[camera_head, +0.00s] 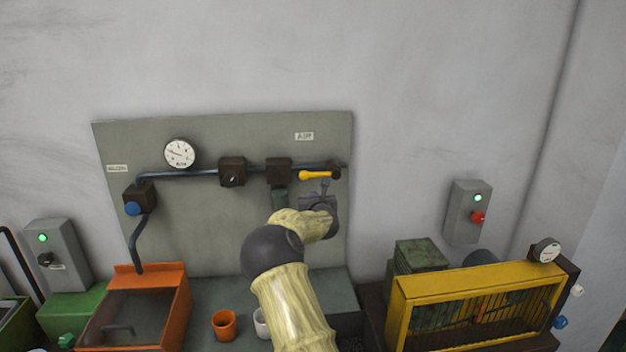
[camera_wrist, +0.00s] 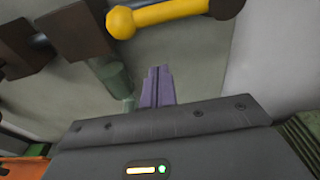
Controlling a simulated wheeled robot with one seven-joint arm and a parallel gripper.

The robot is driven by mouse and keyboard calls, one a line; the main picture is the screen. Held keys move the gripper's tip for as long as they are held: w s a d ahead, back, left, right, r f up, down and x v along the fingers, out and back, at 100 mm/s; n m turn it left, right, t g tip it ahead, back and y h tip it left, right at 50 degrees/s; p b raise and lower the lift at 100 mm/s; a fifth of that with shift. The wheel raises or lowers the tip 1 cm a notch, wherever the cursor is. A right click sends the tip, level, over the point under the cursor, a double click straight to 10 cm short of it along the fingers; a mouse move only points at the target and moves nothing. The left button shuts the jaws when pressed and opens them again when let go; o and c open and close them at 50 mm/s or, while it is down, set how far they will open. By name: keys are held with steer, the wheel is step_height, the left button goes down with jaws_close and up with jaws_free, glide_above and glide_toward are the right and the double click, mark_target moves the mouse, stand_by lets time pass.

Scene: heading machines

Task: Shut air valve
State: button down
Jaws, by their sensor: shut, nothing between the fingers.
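The air valve's yellow lever (camera_head: 315,175) is on the grey wall panel (camera_head: 220,235), under the AIR label (camera_head: 304,136). It lies nearly level, with its round knob at the left and its dark pivot (camera_head: 334,170) at the right end of the pipe. The lever also crosses the top of the wrist view (camera_wrist: 170,14). My gripper (camera_head: 325,184) is just below the lever, pointing up. In the wrist view my purple fingers (camera_wrist: 156,72) are together and empty, with a visible gap below the lever. My arm hides part of the lower panel.
A pressure gauge (camera_head: 180,153), dark pipe blocks (camera_head: 232,171) and a blue knob (camera_head: 132,209) are left on the panel. An orange cup (camera_head: 224,324) stands on the bench below. A yellow cage (camera_head: 480,300) and red-knobbed switch box (camera_head: 467,212) are right.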

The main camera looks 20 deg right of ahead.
mark_target(320, 175)
steer(key=r+p, duration=0.1)
steer(key=w+r+p, duration=0.1)
steer(key=p, duration=0.1)
steer(key=w+r+p, duration=0.1)
steer(key=shift+d+r, duration=0.25)
steer(key=shift+a, duration=0.15)
stand_by(0.4)
steer(key=shift+r, duration=0.1)
